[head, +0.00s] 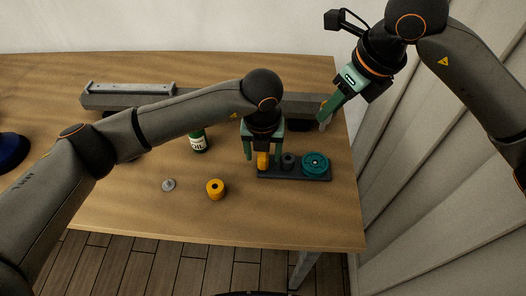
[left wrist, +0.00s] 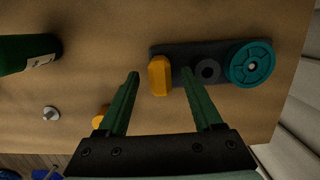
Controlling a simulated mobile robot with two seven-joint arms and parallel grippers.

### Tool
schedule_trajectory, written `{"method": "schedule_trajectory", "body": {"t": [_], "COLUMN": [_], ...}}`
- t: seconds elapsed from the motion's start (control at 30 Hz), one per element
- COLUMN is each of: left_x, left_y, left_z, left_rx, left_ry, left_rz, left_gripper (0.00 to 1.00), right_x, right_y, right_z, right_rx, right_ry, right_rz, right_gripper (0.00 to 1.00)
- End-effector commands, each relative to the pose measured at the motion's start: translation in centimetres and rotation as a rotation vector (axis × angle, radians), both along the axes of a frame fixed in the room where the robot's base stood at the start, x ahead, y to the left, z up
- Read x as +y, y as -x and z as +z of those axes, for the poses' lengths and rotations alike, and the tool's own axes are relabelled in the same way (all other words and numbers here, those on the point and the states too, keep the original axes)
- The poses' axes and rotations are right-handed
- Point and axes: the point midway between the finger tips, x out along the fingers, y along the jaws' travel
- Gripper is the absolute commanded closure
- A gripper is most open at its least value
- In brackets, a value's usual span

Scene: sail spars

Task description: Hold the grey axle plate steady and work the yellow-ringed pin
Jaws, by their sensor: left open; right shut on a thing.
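A long grey beam (head: 215,100) lies across the back of the table; I cannot tell which part is the axle plate. My right gripper (head: 325,115) is shut at the beam's right end on a small piece with a yellow band (head: 324,104), apparently the yellow-ringed pin, mostly hidden by the fingers. My left gripper (head: 263,157) is open over the left end of a dark tray (head: 296,176). A yellow block (left wrist: 160,76) on that tray lies between its fingers in the left wrist view, with no clear contact.
The tray also holds a dark ring (head: 288,160) and a teal wheel (head: 315,163). A green oil bottle (head: 198,140), a yellow holed cylinder (head: 215,189) and a small grey disc (head: 168,185) stand to the left. The front right table is clear; a pale wall panel borders the right.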

Motion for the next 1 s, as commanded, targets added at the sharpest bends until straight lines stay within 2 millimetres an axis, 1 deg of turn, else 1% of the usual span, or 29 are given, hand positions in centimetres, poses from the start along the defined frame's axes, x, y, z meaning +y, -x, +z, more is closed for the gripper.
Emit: {"method": "schedule_trajectory", "body": {"t": [0.17,0.27,0.37,0.7,0.83,1.0], "left_x": [0.0,-0.1,-0.1,-0.1,-0.1,0.0], "left_y": [-0.1,-0.1,0.1,1.2,1.5,1.7], "left_z": [0.2,0.7,2.0,9.0,10.8,11.9], "left_rx": [-0.003,-0.005,-0.007,-0.007,-0.005,-0.002], "left_ry": [0.001,0.003,0.003,0.002,0.002,0.001], "left_rz": [0.0,0.001,0.001,-0.001,0.001,-0.001], "left_gripper": [0.33,0.33,0.33,0.33,0.33,0.33], "right_x": [0.0,0.0,0.0,0.0,0.0,0.0], "right_y": [0.0,0.0,0.0,0.0,0.0,0.0], "right_z": [0.0,0.0,0.0,0.0,0.0,0.0], "right_rx": [0.0,0.0,0.0,0.0,0.0,0.0], "right_ry": [0.0,0.0,0.0,0.0,0.0,0.0], "right_rz": [0.0,0.0,0.0,0.0,0.0,0.0], "right_gripper": [1.0,1.0,1.0,1.0,1.0,1.0]}}
